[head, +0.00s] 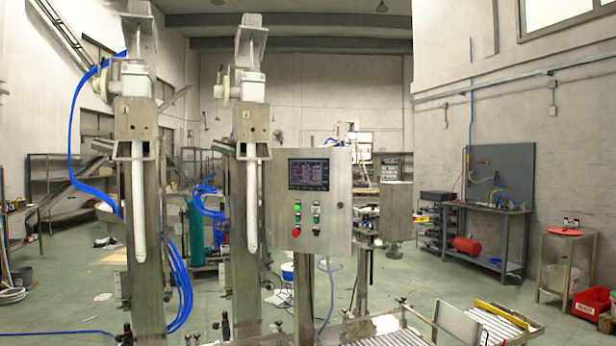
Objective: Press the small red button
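A steel control box (341,208) stands on a post near the middle of the view, with its front facing me. A dark screen (308,174) fills the upper part of its front. Below the screen are two short columns of small controls. In the left column a green button (297,207) is at the top and a larger, round red button (296,233) is at the bottom. A small reddish button (297,217) seems to sit between them, but it is too small to be sure. The right column has green and dark controls (317,208). Neither gripper is in view.
Two tall steel lance columns (246,200) with white tubes stand left of the box. A roller conveyor (490,325) runs along the lower right. Blue hoses (180,290) hang at the left. A workbench (497,210) stands at the right wall. Open green floor (420,280) lies behind the conveyor.

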